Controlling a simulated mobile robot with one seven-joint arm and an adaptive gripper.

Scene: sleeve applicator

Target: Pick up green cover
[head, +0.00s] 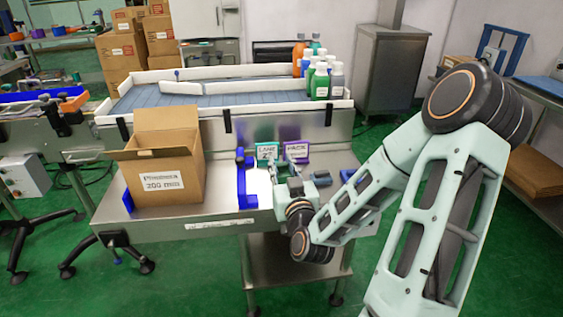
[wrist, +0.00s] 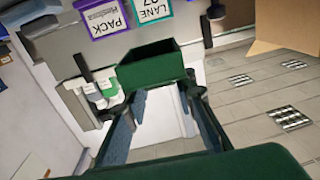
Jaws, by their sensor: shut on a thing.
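The green cover (wrist: 152,68) is a dark green, box-like piece with an open, hollow side. In the wrist view it sits between the fingertips of my gripper (wrist: 158,90), which is shut on it. In the head view my gripper (head: 292,186) is over the right part of the steel bench, beside a white patch. Whether the cover touches the bench is unclear.
A teal LANE sign (head: 267,152) and a purple PACK sign (head: 297,150) stand close behind my gripper. A blue bracket (head: 245,180) is just left. An open cardboard box (head: 163,168) stands farther left. Several bottles (head: 320,82) stand on the conveyor behind.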

